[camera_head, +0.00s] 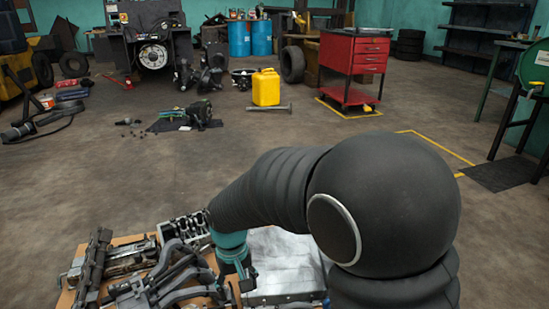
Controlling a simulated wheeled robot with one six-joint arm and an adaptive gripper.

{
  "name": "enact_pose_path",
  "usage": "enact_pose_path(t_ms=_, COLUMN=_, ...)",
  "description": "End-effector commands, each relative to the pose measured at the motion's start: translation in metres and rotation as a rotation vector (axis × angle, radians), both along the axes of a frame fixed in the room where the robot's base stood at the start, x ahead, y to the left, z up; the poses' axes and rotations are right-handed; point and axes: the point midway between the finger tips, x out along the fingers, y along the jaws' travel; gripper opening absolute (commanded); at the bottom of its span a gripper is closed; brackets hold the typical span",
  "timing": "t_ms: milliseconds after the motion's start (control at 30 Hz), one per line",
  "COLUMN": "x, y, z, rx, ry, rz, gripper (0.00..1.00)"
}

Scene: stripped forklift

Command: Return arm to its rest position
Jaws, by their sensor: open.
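My arm, in a dark ribbed sleeve, fills the lower middle and right of the head view and bends down to the left. My gripper (236,281) hangs at its end below a teal wrist collar. It is open and points down over a low surface covered with metal parts. Its fingertips are small and partly lost against the dark parts, so I cannot tell whether they touch anything. Grey pipes and engine parts (165,277) lie just left of it. A pale metallic sheet or tray (285,262) lies just right of it, partly hidden by my arm.
The concrete floor ahead is mostly clear. A yellow jerrycan (266,87) stands mid-floor near a dark mat with a part (198,115). A red tool cart (354,62) stands behind right. A green table (508,85) stands at right, and blue barrels (250,38) are at the back.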

Motion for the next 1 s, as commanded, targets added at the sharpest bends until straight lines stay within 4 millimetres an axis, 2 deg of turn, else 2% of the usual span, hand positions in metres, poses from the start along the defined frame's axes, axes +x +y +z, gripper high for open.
enact_pose_path(t_ms=33, x=-0.005, y=-0.016, z=0.015, rx=0.010, ry=-0.015, rz=-0.009, gripper=0.66)
enact_pose_path(t_ms=200, x=-0.024, y=-0.063, z=0.051, rx=0.037, ry=-0.061, rz=-0.031, gripper=0.66)
enact_pose_path(t_ms=500, x=-0.066, y=-0.137, z=0.101, rx=0.079, ry=-0.170, rz=-0.112, gripper=0.66)
enact_pose_path(t_ms=800, x=-0.111, y=-0.196, z=0.137, rx=0.112, ry=-0.320, rz=-0.252, gripper=0.66)
enact_pose_path(t_ms=1000, x=-0.132, y=-0.225, z=0.163, rx=0.127, ry=-0.444, rz=-0.349, gripper=0.66)
